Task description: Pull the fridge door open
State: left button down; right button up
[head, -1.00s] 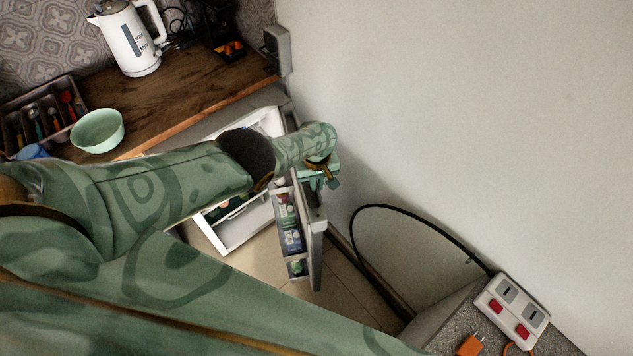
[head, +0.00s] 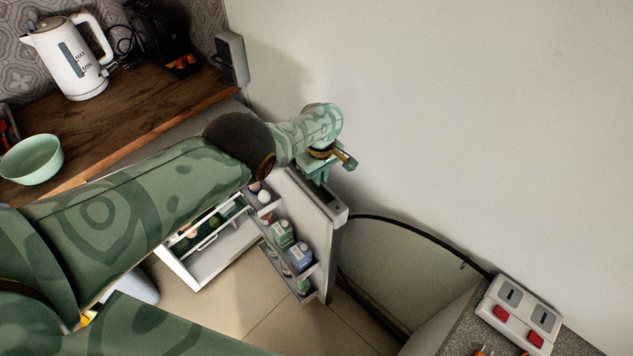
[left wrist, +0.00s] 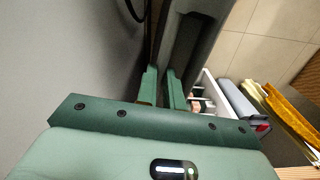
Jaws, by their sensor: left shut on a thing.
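The fridge door (head: 327,250) stands open, swung out from the fridge body (head: 185,272) so that its inner shelves show. My left gripper (head: 318,180) is at the top of the door, shut on its edge. In the left wrist view the two green fingers (left wrist: 162,82) point away from the camera along the grey door (left wrist: 203,38). The exact contact between fingers and door is partly hidden. My left arm covers part of the fridge opening. My right gripper is not in view.
Cartons (head: 301,256) stand in the door shelves. A bare wall (head: 450,110) rises right of the door, with a black cable (head: 420,228) below. A wooden counter (head: 120,120) carries a kettle (head: 72,58) and green bowl (head: 32,158). Tiled floor (head: 270,320) is clear.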

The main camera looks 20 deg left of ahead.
pick_arm(q)
jog(key=shift+s+d+f, duration=0.1)
jog(key=shift+d+f, duration=0.05)
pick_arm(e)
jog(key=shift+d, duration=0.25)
pick_arm(q)
jog(key=c, duration=1.5)
grip_release()
